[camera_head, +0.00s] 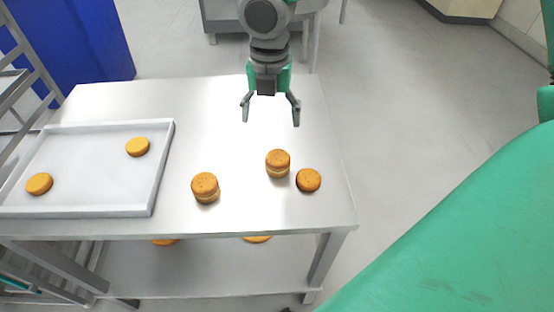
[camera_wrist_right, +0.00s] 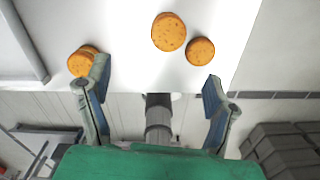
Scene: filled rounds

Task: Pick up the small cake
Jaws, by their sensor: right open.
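Several round orange-brown cakes are in view. A single cake (camera_head: 308,180) lies on the table's right front part; it also shows in the wrist view (camera_wrist_right: 200,51). Close to its left is a filled, two-layer cake (camera_head: 278,163), also in the wrist view (camera_wrist_right: 168,32). Another two-layer cake (camera_head: 205,187) stands further left, at the left in the wrist view (camera_wrist_right: 83,60). My right gripper (camera_head: 270,118) is open and empty above the table, behind these cakes in the head view. In the wrist view its fingers (camera_wrist_right: 157,78) are spread, with no cake between them. My left gripper is not in view.
A grey tray (camera_head: 105,212) on the table's left holds two single cakes (camera_head: 137,146) (camera_head: 39,183). More cakes (camera_head: 257,239) show on the lower shelf (camera_head: 200,280). A rack (camera_head: 30,60) stands at the left. The table's back middle (camera_head: 205,110) is clear.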

